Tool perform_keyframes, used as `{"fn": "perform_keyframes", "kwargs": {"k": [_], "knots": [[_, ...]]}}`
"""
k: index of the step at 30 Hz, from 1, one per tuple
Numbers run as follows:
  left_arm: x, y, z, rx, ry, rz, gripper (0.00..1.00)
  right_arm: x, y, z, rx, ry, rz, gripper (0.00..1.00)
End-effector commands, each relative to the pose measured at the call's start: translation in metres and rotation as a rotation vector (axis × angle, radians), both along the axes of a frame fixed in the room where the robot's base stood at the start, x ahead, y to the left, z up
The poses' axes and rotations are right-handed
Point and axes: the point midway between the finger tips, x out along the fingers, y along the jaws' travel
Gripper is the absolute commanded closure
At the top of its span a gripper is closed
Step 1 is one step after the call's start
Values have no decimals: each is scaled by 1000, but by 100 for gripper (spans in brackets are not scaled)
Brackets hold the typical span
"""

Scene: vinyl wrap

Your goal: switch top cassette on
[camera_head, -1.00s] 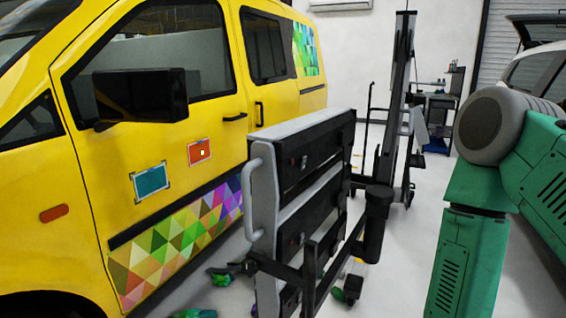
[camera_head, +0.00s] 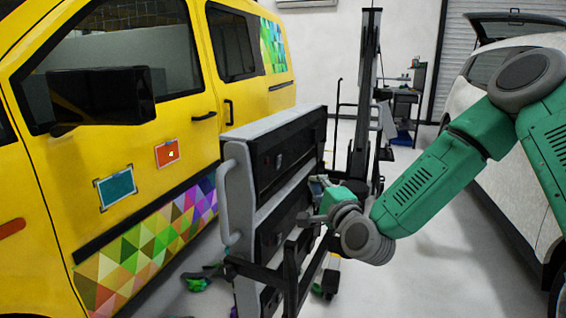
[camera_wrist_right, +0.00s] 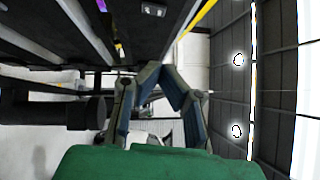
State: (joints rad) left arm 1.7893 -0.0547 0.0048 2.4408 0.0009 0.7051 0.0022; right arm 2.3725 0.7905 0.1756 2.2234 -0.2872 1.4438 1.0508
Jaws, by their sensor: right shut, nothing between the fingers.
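The top cassette (camera_head: 290,148) is a dark box with a grey edge, uppermost in a tilted rack beside the yellow van. A small detail on its dark face (camera_head: 279,160) may be the switch; its state is too small to tell. My right gripper (camera_head: 318,188) is just right of the rack, near the top cassette's lower right end and the cassette below (camera_head: 285,215). No clear contact shows. In the right wrist view the empty fingers (camera_wrist_right: 161,72) are shut, with a dark panel beyond them. My left gripper is not in view.
The yellow van (camera_head: 190,120) stands close on the left, with teal (camera_head: 116,187) and orange (camera_head: 167,153) patches. A black stand post (camera_head: 365,90) rises behind the rack. A white car (camera_head: 470,150) is on the right. Grey floor (camera_head: 420,265) is open at the front right.

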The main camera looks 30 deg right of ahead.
Motion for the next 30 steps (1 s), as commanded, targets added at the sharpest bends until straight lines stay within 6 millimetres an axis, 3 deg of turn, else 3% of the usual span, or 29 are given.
{"fn": "perform_keyframes", "kwargs": {"k": [5, 18, 24, 30], "knots": [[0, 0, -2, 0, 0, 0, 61, 15, -4, 1, -3, -1, -1, 100], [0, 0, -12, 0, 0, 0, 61, 102, -20, 11, -5, 0, 0, 100], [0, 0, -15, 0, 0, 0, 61, 123, -3, 15, -3, 0, 2, 100], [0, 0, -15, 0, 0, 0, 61, 129, 1, 17, -1, 1, 1, 100]]}}
